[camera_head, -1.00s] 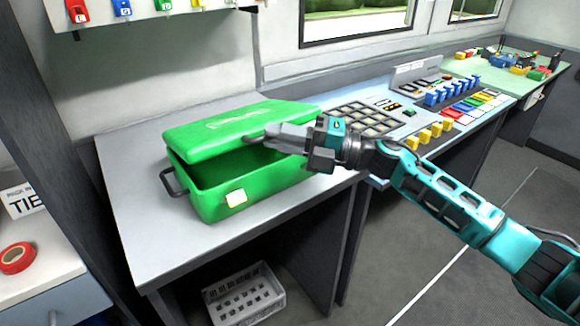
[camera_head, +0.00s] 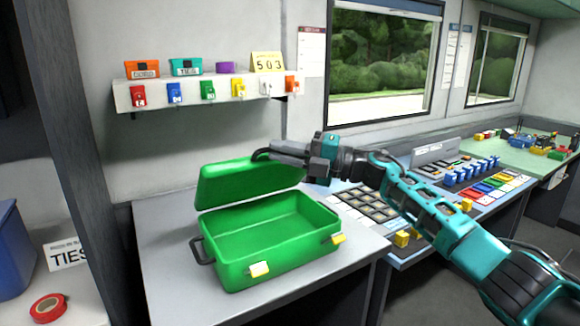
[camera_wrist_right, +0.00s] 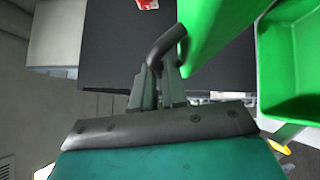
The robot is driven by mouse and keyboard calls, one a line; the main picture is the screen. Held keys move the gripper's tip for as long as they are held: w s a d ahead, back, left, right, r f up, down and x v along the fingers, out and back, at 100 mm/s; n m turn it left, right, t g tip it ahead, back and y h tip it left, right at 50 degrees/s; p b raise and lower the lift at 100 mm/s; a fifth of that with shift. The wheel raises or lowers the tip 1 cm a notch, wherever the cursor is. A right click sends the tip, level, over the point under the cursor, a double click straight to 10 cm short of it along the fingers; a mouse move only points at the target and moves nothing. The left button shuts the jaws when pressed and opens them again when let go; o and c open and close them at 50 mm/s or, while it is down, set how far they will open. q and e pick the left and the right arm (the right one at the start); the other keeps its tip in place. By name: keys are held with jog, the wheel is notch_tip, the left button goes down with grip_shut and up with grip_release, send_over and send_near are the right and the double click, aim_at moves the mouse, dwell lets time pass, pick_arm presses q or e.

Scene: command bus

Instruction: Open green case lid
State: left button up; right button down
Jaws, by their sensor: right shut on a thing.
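The green case (camera_head: 275,240) sits on the grey table with its lid (camera_head: 245,183) swung up and tilted back, well open. The inside of the case shows and looks empty. My right gripper (camera_head: 268,154) is at the lid's upper edge and shut on the lid. My left gripper is not in view.
A wall shelf (camera_head: 200,90) with coloured locks hangs behind the case. A control panel (camera_head: 370,208) with coloured blocks lies to the right. A blue bin (camera_head: 12,250) and red tape roll (camera_head: 48,307) are at the left. The table left of the case is clear.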

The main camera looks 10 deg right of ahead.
jog(key=shift+w+a+r, duration=0.15)
jog(key=shift+w+r, duration=0.25)
jog(key=shift+r, duration=0.15)
jog(key=c, duration=1.2)
grip_release()
jog(key=shift+o, duration=0.2)
jog(key=shift+f, duration=0.1)
jog(key=b+v, duration=0.1)
jog(key=v, duration=1.2)
jog(key=shift+b, duration=0.35)
